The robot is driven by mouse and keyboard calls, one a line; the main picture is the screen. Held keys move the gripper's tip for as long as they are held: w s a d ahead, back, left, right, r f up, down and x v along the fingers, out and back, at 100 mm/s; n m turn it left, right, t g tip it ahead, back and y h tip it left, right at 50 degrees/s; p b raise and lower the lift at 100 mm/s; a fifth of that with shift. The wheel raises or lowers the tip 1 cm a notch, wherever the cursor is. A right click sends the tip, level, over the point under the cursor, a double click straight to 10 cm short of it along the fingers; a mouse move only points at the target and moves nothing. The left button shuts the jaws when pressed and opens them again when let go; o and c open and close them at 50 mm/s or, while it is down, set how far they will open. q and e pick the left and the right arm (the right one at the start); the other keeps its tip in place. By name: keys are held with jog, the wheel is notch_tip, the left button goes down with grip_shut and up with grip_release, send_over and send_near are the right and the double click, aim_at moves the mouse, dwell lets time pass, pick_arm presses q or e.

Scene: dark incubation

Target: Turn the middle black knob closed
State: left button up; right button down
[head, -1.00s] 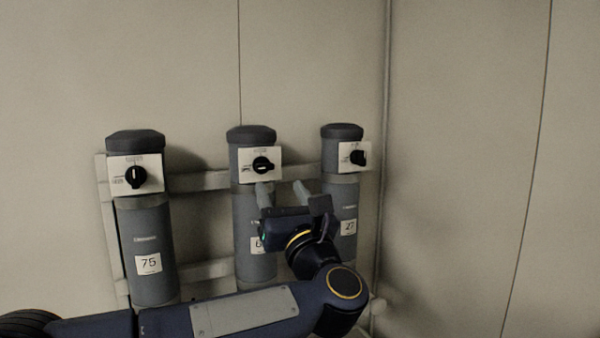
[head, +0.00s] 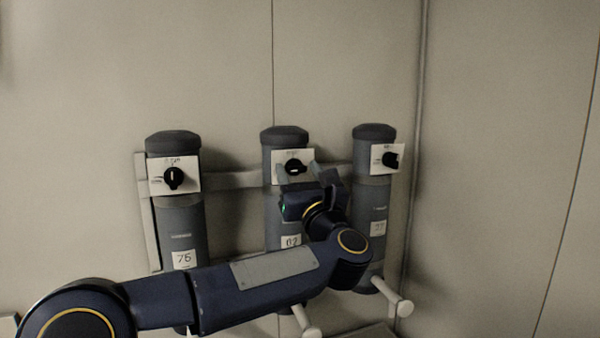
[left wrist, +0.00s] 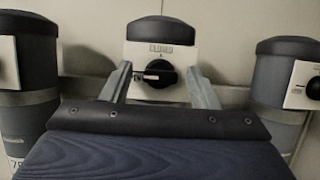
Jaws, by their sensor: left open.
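The middle black knob (head: 294,167) sits on a white plate on the middle grey cylinder (head: 285,137). Its pale mark lies roughly level. In the left wrist view the knob (left wrist: 159,74) shows between my two fingers. My left gripper (head: 299,171) is open, with its fingertips just below and beside the knob in the head view. In the left wrist view the left fingertip (left wrist: 122,76) is near the knob's left side and the right finger is apart on its right. I cannot tell whether either touches it. My right gripper is not in view.
A left cylinder has its own black knob (head: 173,178), mark upright. A right cylinder (head: 372,134) carries another black knob (head: 391,160). Grey rails (head: 228,181) run behind them on the wall. A wall corner stands to the right; pale pegs (head: 398,300) jut out below.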

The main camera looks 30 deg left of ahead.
pick_arm(q)
jog(key=c, duration=1)
